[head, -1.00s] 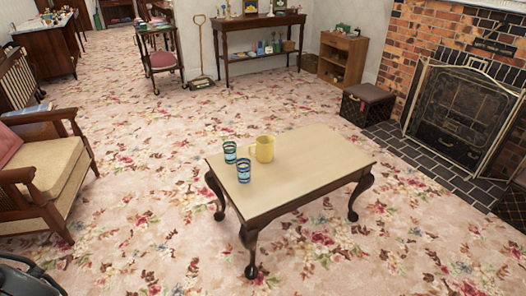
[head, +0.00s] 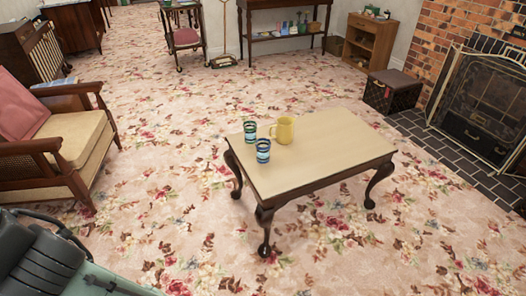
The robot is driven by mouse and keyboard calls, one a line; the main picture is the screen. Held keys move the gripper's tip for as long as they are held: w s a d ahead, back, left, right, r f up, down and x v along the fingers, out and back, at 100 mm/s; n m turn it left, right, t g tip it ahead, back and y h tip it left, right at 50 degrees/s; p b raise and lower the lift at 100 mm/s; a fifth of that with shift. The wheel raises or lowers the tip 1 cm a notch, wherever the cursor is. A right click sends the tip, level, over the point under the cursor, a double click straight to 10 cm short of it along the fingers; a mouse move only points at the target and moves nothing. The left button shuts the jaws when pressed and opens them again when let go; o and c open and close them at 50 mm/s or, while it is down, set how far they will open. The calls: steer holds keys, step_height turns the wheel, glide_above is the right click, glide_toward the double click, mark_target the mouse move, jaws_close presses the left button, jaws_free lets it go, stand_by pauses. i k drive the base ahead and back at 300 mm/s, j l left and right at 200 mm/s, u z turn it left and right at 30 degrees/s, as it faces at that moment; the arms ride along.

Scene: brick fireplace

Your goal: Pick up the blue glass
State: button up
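Two striped glasses stand upright on the low wooden coffee table (head: 330,150), near its left end. The nearer glass (head: 263,152) has blue bands, and the farther glass (head: 250,132) looks more teal-green. A yellow mug (head: 284,130) stands just to the right of them, its handle pointing left towards the glasses. The three stand close together, and the nearer glass slightly overlaps the farther one in the picture. My gripper is not in view. Only dark and grey-green parts of my own arm show at the lower left.
A wooden armchair (head: 70,145) with a tan seat stands at the left. A brick fireplace with a metal screen (head: 485,105) is at the right, with a dark box stool (head: 392,91) beside it. Flowered carpet lies open around the table.

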mark_target(262, 145)
steer(key=i+l+u, duration=0.1)
steer(key=u, duration=0.25)
steer(key=l+u, duration=0.15)
steer(key=u, duration=0.25)
steer(key=i+l+u, duration=0.15)
steer(key=l, duration=0.2)
steer(key=l+u, duration=0.2)
steer(key=l, duration=0.2)
steer(key=i+l+u, duration=0.15)
steer(key=l, duration=0.85)
steer(key=i+l+u, duration=0.1)
steer(key=l, duration=0.5)
steer(key=i+l, duration=0.2)
steer(key=l, duration=0.15)
steer(key=i+j, duration=0.3)
